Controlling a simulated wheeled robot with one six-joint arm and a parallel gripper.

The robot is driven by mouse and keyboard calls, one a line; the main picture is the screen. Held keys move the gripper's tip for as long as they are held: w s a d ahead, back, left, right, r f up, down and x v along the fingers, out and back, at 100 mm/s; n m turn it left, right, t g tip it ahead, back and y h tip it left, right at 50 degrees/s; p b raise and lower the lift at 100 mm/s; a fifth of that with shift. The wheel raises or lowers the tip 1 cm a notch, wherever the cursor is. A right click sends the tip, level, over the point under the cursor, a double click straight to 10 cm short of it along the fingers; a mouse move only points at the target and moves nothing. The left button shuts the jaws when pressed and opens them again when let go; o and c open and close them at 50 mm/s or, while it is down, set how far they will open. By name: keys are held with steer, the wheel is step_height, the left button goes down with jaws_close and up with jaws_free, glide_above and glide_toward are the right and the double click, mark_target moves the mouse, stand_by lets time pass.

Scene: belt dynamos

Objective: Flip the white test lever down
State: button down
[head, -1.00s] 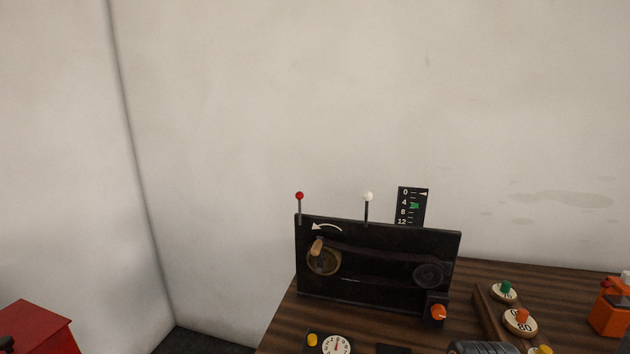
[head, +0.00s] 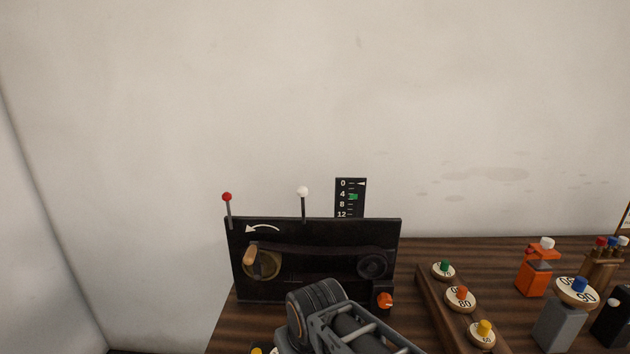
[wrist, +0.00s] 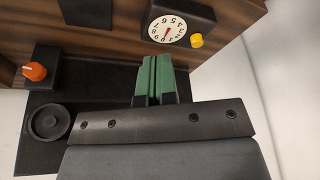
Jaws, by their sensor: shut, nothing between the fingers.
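The white test lever (head: 303,204) stands upright on the top edge of the black belt panel (head: 318,284), with a white ball at its tip. It is not visible in the wrist view. My gripper (wrist: 158,62) shows in the wrist view with its green fingers shut together and empty. It points toward the table top near a white dial, with the black panel below and left of it in that view. In the head view my arm shows in front of the panel's lower right part, and the fingertips are not visible there.
A red-tipped lever (head: 228,210) stands at the panel's left end. An orange knob (head: 385,300) is at the lower right. A wooden rack (head: 452,318) with round weights is to the right. A dial (wrist: 182,24) lies before the panel.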

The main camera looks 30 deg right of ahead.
steer(key=w+d+r+y+p, duration=0.1)
steer(key=w+r+p, duration=0.15)
steer(key=r, duration=0.25)
steer(key=w+d+r+p, duration=0.1)
steer(key=w+d+r, duration=0.1)
steer(key=w+r, duration=0.3)
steer(key=n+y+p, duration=0.1)
steer(key=y+p, duration=0.3)
steer(key=p, duration=0.3)
glide_toward(303, 208)
steer(key=v, duration=0.3)
steer(key=d+r+n+y+p, duration=0.1)
steer(key=d+r+p, duration=0.1)
steer(key=d+r, duration=0.2)
steer(key=d, duration=0.2)
steer(key=shift+d+n, duration=0.3)
steer(key=shift+n, duration=0.1)
steer(key=w+a+f+p, duration=0.1)
steer(key=w+a+f, duration=0.1)
steer(key=a+f, duration=0.6)
steer(key=shift+w+a+f, duration=0.25)
steer(key=shift+w+a, duration=0.15)
steer(key=shift+a, duration=0.15)
